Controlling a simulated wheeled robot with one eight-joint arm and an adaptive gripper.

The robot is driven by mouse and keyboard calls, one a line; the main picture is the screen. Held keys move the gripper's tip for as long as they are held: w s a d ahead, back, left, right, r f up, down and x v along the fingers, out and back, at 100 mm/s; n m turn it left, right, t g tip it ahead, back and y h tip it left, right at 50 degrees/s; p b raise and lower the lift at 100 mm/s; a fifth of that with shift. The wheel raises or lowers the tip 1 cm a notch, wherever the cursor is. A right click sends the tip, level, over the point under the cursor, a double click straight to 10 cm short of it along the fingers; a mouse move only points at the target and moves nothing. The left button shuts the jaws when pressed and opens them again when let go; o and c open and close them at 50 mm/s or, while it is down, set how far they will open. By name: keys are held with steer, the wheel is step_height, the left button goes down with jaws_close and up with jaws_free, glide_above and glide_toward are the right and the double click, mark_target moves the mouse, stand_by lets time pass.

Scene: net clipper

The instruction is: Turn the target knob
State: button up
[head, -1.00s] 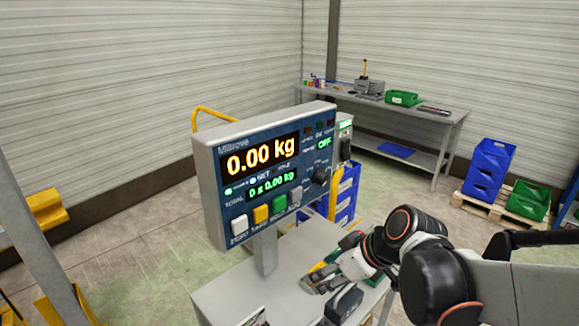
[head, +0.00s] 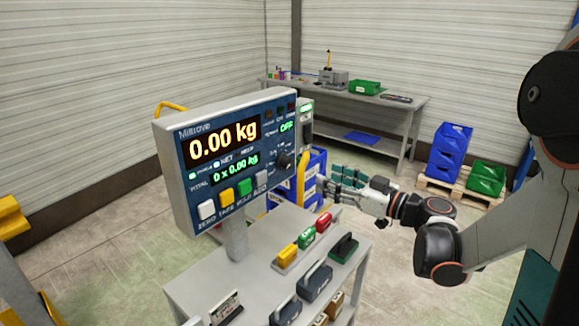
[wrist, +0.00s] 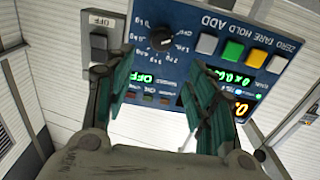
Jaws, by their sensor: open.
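The blue-faced weighing display (head: 215,165) stands on a post and reads 0.00 kg. Its black round knob (head: 284,160) sits at the lower right of the face, with a printed scale around it. In the wrist view the knob (wrist: 160,39) lies at the top, a little left of centre, upside down. My gripper (head: 326,183) is open and empty to the right of the knob, apart from it in the head view. In the wrist view its two teal fingers (wrist: 160,62) reach toward the panel, with the knob above and between the tips. Contact cannot be told.
A grey switch marked OFF (wrist: 103,45) is on the display's side. Buttons (head: 232,195) line the face's lower edge. The grey table (head: 255,265) below holds weights, including a dark block (head: 315,280). A workbench (head: 345,95) and blue bins (head: 450,150) stand behind.

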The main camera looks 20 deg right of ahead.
mark_target(290, 164)
steer(key=b+x, duration=0.2)
steer(key=x, duration=1.1)
steer(key=shift+w+a, duration=0.1)
steer(key=shift+a, duration=0.05)
steer(key=c, duration=1.1)
